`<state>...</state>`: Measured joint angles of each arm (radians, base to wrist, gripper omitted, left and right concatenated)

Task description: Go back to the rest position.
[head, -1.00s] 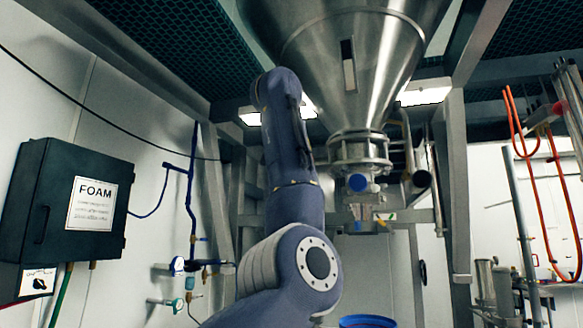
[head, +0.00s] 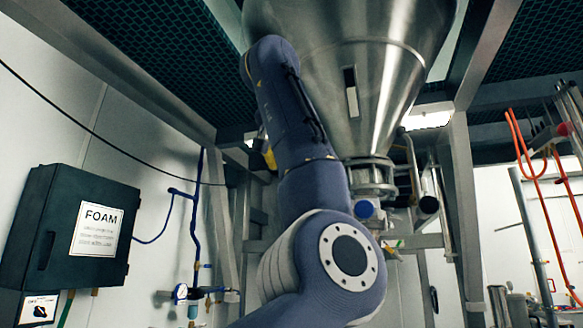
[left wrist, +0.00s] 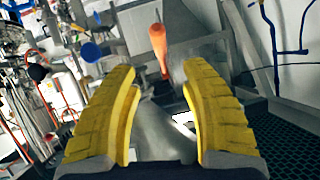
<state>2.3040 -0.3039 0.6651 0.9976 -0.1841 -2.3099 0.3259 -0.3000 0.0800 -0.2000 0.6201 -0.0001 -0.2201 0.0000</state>
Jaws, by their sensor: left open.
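My left arm rises through the middle of the head view, in front of the steel hopper. Only a small yellow part of my left gripper shows there, behind the arm. In the left wrist view my left gripper (left wrist: 158,72) has its two yellow ridged fingers wide apart, with nothing held between them. My right gripper is not in view.
The steel hopper (head: 392,90) with its outlet valve (head: 365,208) stands close behind my arm. A dark FOAM box (head: 70,225) hangs on the left wall. Frame posts (head: 467,200) stand at the right. An orange-red object (left wrist: 159,48) shows beyond the fingers.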

